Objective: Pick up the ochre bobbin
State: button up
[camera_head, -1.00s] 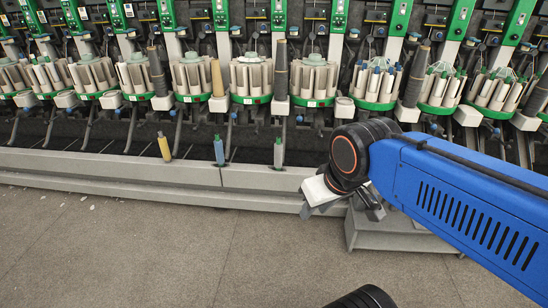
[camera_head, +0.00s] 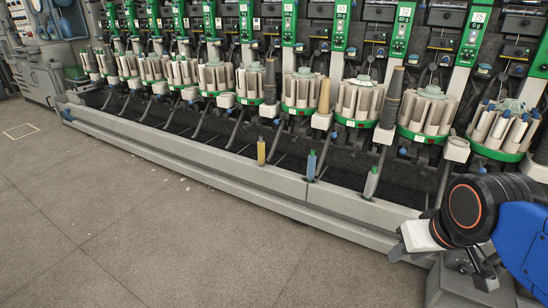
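The ochre bobbin (camera_head: 261,151) stands upright on the grey ledge at the front of the winder, left of the other two bobbins there. A blue bobbin (camera_head: 311,164) stands to its right, and a grey-green bobbin (camera_head: 371,182) stands further right. My gripper (camera_head: 402,251) is at the lower right, low in front of the ledge, well right of the ochre bobbin and apart from it. It is partly hidden behind its own white housing, and I cannot tell whether its fingers are open or shut.
The winder's grey ledge (camera_head: 200,150) runs across the view. Above it are green-rimmed magazines (camera_head: 300,108) and several yarn cones, one tan (camera_head: 323,97). The grey floor (camera_head: 150,235) at the left and front is clear. Grey cabinets (camera_head: 35,75) stand at the far left.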

aim_at(261, 145)
jog(key=i+j+z, duration=0.1)
jog(key=i+j, duration=0.3)
jog(key=i, duration=0.3)
jog(key=i+j+z, duration=0.1)
jog(key=i+j, duration=0.4)
jog(key=i, duration=0.25)
jog(key=i+j+z, duration=0.15)
jog(key=i+j, duration=0.35)
jog(key=i, duration=0.45)
